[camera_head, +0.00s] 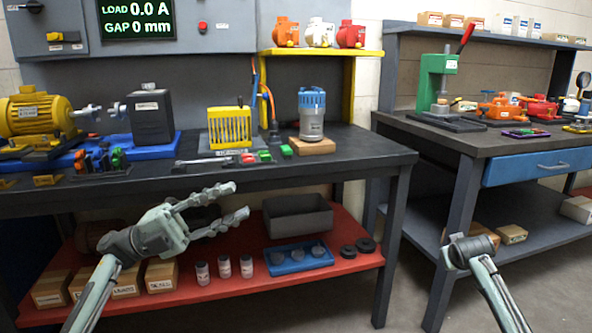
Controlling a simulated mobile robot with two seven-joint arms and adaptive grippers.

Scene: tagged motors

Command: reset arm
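My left gripper (243,200) is in front of the left workbench, below its top edge. Its two fingers point right and stand apart with nothing between them. My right arm (484,277) comes in from the lower right, in front of the second bench. Its end shows as a grey rounded part (470,250), and no fingers can be made out there. Neither arm visibly touches a bench.
The dark left bench (365,155) carries a yellow motor (38,114), a black block (150,117), a yellow slotted guard (229,128) and a blue-topped motor (311,115). A red lower shelf (345,262) holds boxes and jars. The right bench (480,142) has a green press (433,85). Floor shows between benches.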

